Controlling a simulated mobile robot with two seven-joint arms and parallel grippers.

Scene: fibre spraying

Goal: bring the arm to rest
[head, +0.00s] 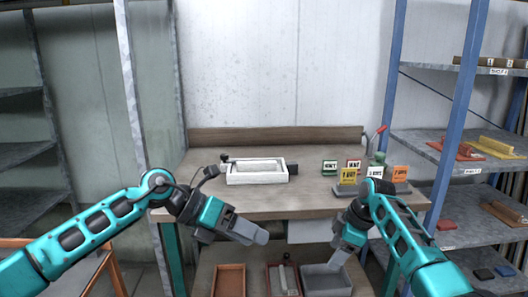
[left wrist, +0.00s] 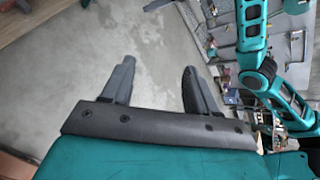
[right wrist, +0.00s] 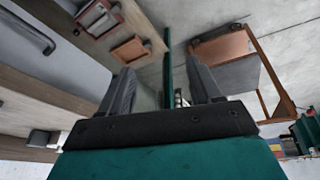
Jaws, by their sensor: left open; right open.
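My left gripper (head: 258,236) hangs in front of the table's front edge, at the left of centre in the head view. Its two fingers (left wrist: 162,85) stand apart with only bare floor between them in the left wrist view. My right gripper (head: 345,258) points down in front of the table at the right of centre, over the grey bin below. In the right wrist view its fingers (right wrist: 162,85) are spread, with nothing held between them. Both arms reach in bent from the lower corners.
The wooden table (head: 300,203) carries a white tray (head: 257,172), label cards (head: 361,175) and a small dark block (head: 293,168). Below are a brown bin (head: 229,280) and a grey bin (head: 326,279). A blue-post shelf (head: 453,90) stands right, a dark shelf (head: 22,155) left.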

